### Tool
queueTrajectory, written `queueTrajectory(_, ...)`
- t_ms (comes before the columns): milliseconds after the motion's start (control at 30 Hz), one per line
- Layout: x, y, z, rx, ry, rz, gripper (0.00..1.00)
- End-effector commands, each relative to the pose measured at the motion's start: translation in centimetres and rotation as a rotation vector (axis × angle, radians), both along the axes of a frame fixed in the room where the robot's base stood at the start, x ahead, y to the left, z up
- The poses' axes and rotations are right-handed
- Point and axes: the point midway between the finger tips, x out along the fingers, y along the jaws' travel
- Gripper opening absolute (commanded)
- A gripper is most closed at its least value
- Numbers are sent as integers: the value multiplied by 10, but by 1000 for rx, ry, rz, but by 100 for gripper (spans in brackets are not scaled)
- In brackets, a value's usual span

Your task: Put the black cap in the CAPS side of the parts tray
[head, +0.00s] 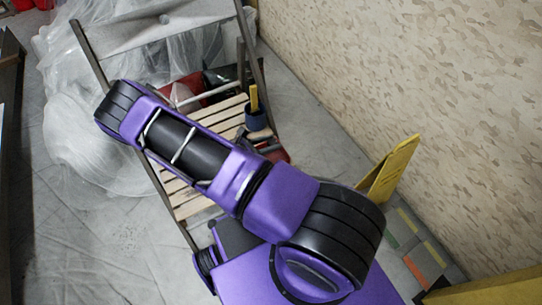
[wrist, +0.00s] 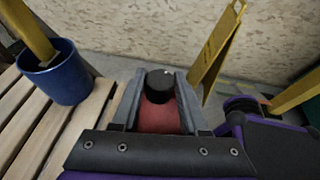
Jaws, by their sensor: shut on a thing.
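My gripper (wrist: 160,95) shows in the wrist view with its grey fingers on either side of the black cap (wrist: 159,83), which sits between the fingertips. A red surface (wrist: 160,116) shows directly below the cap between the fingers; I cannot tell what it belongs to or whether it touches the cap. I cannot make out the parts tray or a CAPS label in either view.
A slatted wooden seat (head: 190,205) carries a blue cup (head: 256,118) with a yellow object in it; the cup (wrist: 58,75) stands left of my gripper. A red object (head: 279,155) shows by the seat's right edge. A yellow folding sign (head: 390,170) stands near the wall.

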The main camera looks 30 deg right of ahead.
Motion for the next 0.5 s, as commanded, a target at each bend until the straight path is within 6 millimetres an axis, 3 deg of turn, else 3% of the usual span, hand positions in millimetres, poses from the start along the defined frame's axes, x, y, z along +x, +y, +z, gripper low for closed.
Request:
queueTrajectory(100,0,0,-23,0,0,-2,0)
queueTrajectory(333,0,0,-41,-1,-1,-3,0)
queueTrajectory(500,-1,-1,-66,0,-1,-4,0)
